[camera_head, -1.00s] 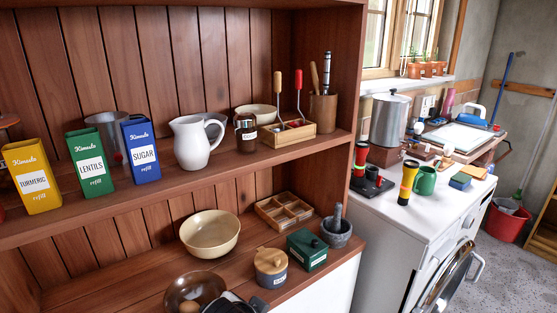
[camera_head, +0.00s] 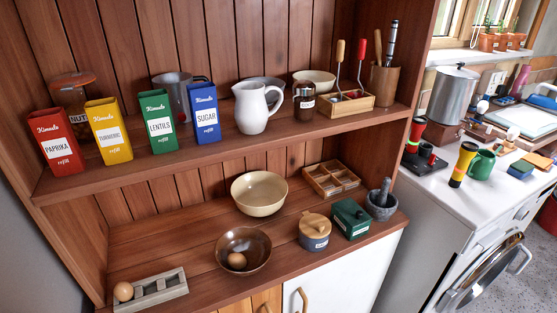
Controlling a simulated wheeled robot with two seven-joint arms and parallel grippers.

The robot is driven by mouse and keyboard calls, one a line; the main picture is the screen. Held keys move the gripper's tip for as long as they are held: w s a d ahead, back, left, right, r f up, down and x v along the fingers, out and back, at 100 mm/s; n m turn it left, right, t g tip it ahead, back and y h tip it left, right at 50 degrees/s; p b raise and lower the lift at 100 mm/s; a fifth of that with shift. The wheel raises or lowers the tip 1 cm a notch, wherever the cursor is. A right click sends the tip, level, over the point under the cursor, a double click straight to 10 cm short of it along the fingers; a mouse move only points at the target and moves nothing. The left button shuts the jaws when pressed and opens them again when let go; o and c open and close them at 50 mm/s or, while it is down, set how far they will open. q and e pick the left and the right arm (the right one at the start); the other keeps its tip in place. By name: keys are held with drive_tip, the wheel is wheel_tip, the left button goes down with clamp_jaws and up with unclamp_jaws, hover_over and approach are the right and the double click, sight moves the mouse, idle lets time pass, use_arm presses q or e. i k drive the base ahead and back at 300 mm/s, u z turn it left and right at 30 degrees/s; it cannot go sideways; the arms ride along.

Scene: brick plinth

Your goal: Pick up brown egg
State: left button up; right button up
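A brown egg (camera_head: 124,291) sits at the left end of a grey egg holder (camera_head: 163,291) on the lower shelf, at the front left. A second brown egg (camera_head: 237,261) lies inside a brown glossy bowl (camera_head: 262,245) on the same shelf, to the right of the holder. The other slots of the holder look empty. Neither of my grippers shows in the head view.
A cream bowl (camera_head: 259,193), a lidded pot (camera_head: 314,231), a green box (camera_head: 350,219) and a mortar (camera_head: 382,203) stand on the lower shelf. Tins and a white jug (camera_head: 254,107) stand on the upper shelf (camera_head: 222,149), which overhangs behind. Bare shelf lies left of the brown bowl.

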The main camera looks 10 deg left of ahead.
sight(124, 291)
drive_tip(key=u, duration=0.55)
drive_tip(key=k, duration=1.25)
drive_tip(key=u, duration=0.6)
drive_tip(key=i, duration=0.5)
drive_tip(key=z, duration=0.1)
